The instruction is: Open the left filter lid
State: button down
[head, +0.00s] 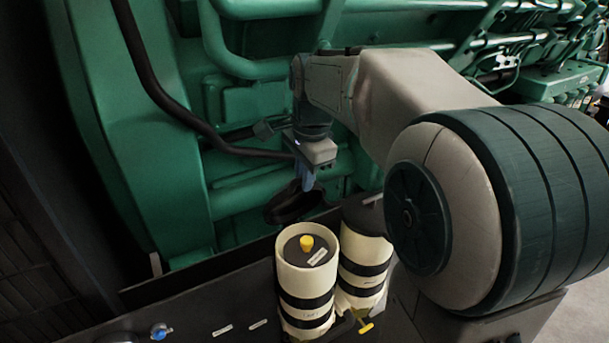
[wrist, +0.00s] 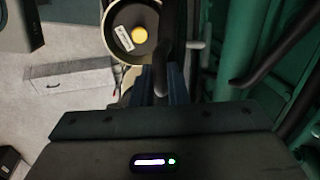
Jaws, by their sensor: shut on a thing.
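The left filter canister (head: 306,285) is cream with black bands. Its top is open and shows a dark round face with a yellow knob (head: 307,243) and a white label. It also shows in the wrist view (wrist: 110,33). The black left filter lid (head: 293,204) is up and tilted behind the open canister. In the wrist view the lid (wrist: 162,65) is seen nearly edge-on, right of the canister. My gripper (head: 305,180) is shut on the lid, pointing down from above. Its blue fingers show in the wrist view (wrist: 163,88); the exact grip is partly hidden.
The right filter canister (head: 362,265) stands close beside the left one, its black lid (head: 366,216) down on top. A yellow-handled valve (head: 366,327) sits at the front. Green engine parts (head: 255,195) and a black hose (head: 160,95) lie close behind.

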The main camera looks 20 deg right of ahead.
jog(key=shift+a+f, duration=0.1)
jog(key=shift+f, duration=0.3)
jog(key=c, duration=1.8)
grip_release()
jog(key=shift+c, duration=0.2)
jog(key=shift+o, duration=0.6)
jog(key=shift+w, duration=0.15)
jog(key=shift+r, duration=0.15)
jog(key=shift+w+r, duration=0.1)
jog(key=shift+r, duration=0.15)
jog(key=r, duration=0.1)
jog(key=r+b, duration=0.1)
jog(key=r, duration=0.2)
jog(key=shift+s+d, duration=0.3)
jog(key=s+d+r+b, duration=0.2)
jog(key=s+d+r, duration=0.4)
jog(key=d, duration=0.3)
jog(key=shift+r, duration=0.3)
jog(key=shift+d, duration=0.1)
